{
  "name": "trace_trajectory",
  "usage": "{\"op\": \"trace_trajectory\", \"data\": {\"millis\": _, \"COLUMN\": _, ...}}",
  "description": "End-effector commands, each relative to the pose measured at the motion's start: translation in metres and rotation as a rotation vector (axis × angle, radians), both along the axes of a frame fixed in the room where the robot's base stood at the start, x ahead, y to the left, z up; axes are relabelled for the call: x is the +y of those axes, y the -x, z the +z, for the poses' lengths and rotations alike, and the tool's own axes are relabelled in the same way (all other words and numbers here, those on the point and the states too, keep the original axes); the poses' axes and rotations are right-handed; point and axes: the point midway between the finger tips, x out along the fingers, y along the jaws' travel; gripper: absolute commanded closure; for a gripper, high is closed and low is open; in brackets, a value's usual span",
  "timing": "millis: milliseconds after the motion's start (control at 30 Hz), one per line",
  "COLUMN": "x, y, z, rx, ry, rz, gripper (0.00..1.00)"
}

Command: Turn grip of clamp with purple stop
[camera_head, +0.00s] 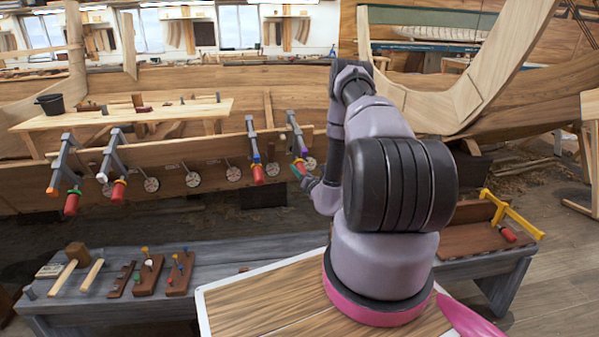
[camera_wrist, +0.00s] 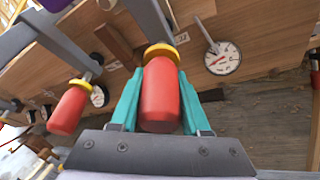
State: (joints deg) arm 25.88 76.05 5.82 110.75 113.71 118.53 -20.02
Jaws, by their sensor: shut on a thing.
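The clamp with the purple stop (camera_head: 303,153) is the rightmost of several grey clamps on the hull plank. Purple also shows at the upper left edge of the wrist view (camera_wrist: 55,4). In the wrist view its red grip (camera_wrist: 160,95) has a yellow collar (camera_wrist: 161,51) and points toward me. My gripper (camera_wrist: 158,92) has its teal fingers on either side of the red grip and is shut on it. In the head view my gripper (camera_head: 302,172) is small and partly hidden by my arm.
A neighbouring clamp's red grip (camera_wrist: 68,110) is close on the left. A round dial (camera_wrist: 222,58) is on the plank to the right. Below the hull stands a grey bench (camera_head: 225,262) with mallets and racks.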

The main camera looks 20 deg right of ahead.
Motion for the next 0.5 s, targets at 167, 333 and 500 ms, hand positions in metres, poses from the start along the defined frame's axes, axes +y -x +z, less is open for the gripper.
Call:
{"op": "trace_trajectory", "data": {"millis": 167, "x": 0.0001, "y": 0.0005, "z": -0.0002, "rx": -0.016, "ry": -0.110, "rz": 0.040, "gripper": 1.00}}
{"op": "trace_trajectory", "data": {"millis": 333, "x": 0.0011, "y": 0.0008, "z": -0.0001, "rx": -0.027, "ry": -0.183, "rz": 0.068, "gripper": 1.00}}
{"op": "trace_trajectory", "data": {"millis": 500, "x": 0.0014, "y": 0.0007, "z": 0.0003, "rx": -0.033, "ry": -0.223, "rz": 0.085, "gripper": 1.00}}
